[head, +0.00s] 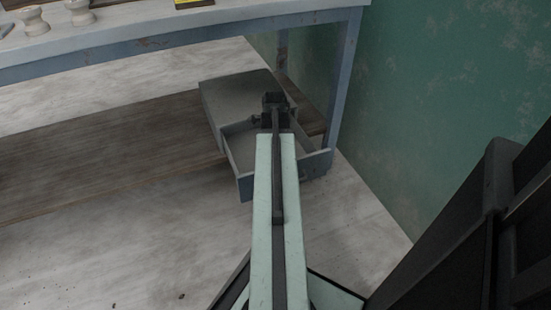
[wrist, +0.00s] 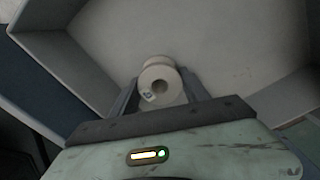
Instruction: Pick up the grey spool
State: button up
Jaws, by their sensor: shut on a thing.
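The grey spool (wrist: 154,65) is pale grey with a round centre hole and a small mark on its end. It sits between the two fingers of my gripper (wrist: 161,82), which is shut on it. Behind the spool is the pale inside of the open drawer (wrist: 225,45); I cannot tell whether the spool touches the drawer floor. In the head view my arm reaches over the open drawer (head: 239,157), and the spool and fingertips are hidden there.
The drawer slides out of a grey cabinet (head: 238,88) on a low wooden shelf (head: 110,150) under the blue-framed table (head: 130,45). Two beige spool-shaped pieces (head: 80,13) stand on the tabletop. A green wall (head: 430,110) is at right. Floor is clear at front left.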

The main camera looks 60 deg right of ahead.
notch_tip(320, 180, up, 10)
jog(key=p, duration=1)
jog(key=shift+r, duration=0.15)
